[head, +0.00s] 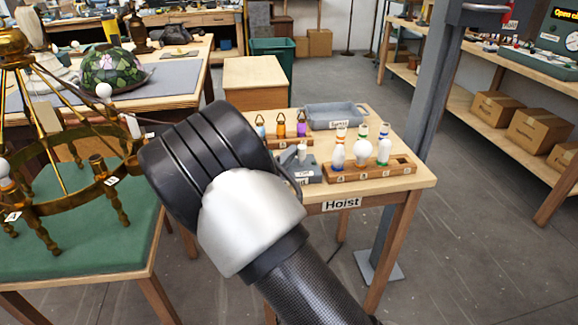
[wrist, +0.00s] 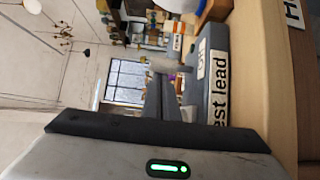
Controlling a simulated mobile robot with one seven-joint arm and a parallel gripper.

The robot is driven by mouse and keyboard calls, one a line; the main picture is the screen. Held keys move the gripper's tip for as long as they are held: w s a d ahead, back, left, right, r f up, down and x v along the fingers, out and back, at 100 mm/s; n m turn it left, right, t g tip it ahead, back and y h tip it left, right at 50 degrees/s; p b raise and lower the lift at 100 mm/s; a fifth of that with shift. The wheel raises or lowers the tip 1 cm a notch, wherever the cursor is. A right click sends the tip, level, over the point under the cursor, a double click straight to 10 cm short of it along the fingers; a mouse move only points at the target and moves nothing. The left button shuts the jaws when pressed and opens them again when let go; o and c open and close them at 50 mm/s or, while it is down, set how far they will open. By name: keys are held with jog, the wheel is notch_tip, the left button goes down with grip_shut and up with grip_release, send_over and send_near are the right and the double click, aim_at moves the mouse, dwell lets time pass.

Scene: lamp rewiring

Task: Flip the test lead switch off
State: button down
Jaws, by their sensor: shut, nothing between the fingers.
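The test lead switch box (wrist: 214,80) is a grey block on the hoist table. In the wrist view it stands on its side in the picture, close to the right of my fingers, with a "Test lead" label partly cut off by my gripper body. A smaller label (wrist: 201,60) sits on its top face, too foreshortened to read surely. In the head view the box (head: 306,164) shows just right of my arm, partly hidden. My gripper (wrist: 160,86) is shut and empty beside the box. The lever's position and any contact with it cannot be made out.
A wooden rack (head: 370,171) with several bulb-like pieces stands right of the box on the hoist table (head: 405,182). A grey tray (head: 335,114) and a rack with coloured tags (head: 281,141) are behind. A brass chandelier (head: 62,217) stands on the green-topped table at left.

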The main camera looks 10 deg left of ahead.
jog(key=shift+s+d+f+b, duration=0.15)
jog(key=shift+s+f+b, duration=0.2)
jog(key=shift+b, duration=0.3)
jog(key=shift+s+d+r+b, duration=0.1)
jog(key=shift+s+b, duration=0.2)
jog(key=shift+b, duration=0.05)
